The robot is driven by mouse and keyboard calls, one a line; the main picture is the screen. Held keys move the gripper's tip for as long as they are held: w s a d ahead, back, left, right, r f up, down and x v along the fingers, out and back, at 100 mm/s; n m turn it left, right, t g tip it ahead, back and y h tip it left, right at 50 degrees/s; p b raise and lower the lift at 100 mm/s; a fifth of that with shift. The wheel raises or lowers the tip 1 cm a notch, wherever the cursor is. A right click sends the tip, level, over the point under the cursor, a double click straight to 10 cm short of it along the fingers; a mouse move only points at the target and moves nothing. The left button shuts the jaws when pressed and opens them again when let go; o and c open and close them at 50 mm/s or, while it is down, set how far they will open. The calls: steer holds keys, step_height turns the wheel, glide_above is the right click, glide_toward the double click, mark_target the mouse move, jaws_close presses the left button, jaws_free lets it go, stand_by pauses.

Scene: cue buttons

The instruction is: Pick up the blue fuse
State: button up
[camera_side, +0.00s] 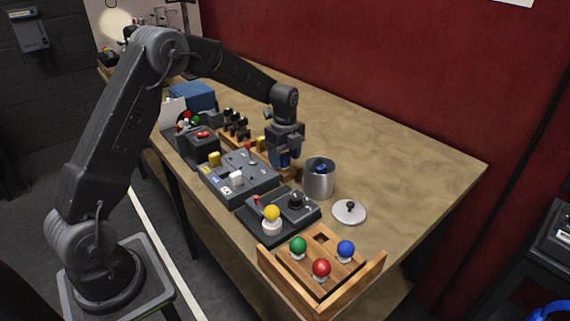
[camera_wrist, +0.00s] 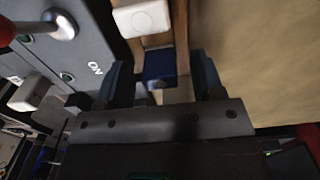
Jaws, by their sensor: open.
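The blue fuse (camera_wrist: 158,62) shows in the wrist view as a blue block in the wooden rack (camera_wrist: 157,41), between my jaws. My gripper (camera_side: 284,163) points down over the near end of the rack in the side view. Its two fingers stand apart, one on each side of the blue block, with visible gaps. In the side view the blue fuse cannot be told apart from the bluish fingers. A white block (camera_wrist: 142,17) sits in the rack just beyond the blue one.
A metal can (camera_side: 319,182) with something blue inside stands close right of my gripper; its lid (camera_side: 349,211) lies nearby. A grey switch panel (camera_side: 238,177) adjoins the rack. A wooden tray (camera_side: 371,272) with coloured balls is in front. The table's right side is clear.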

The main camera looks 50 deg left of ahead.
steer(key=shift+f, duration=0.8)
steer(key=shift+c, duration=0.3)
steer(key=c, duration=0.9)
steer(key=shift+r, duration=0.15)
steer(key=shift+c, duration=0.2)
steer(key=shift+r, duration=0.65)
step_height(320, 180, up, 3)
steer(key=shift+f, duration=0.1)
steer(key=s+a+r, duration=0.6)
steer(key=s+a, duration=0.1)
steer(key=a, duration=0.2)
steer(key=shift+s+r, duration=0.3)
steer(key=shift+r, duration=0.05)
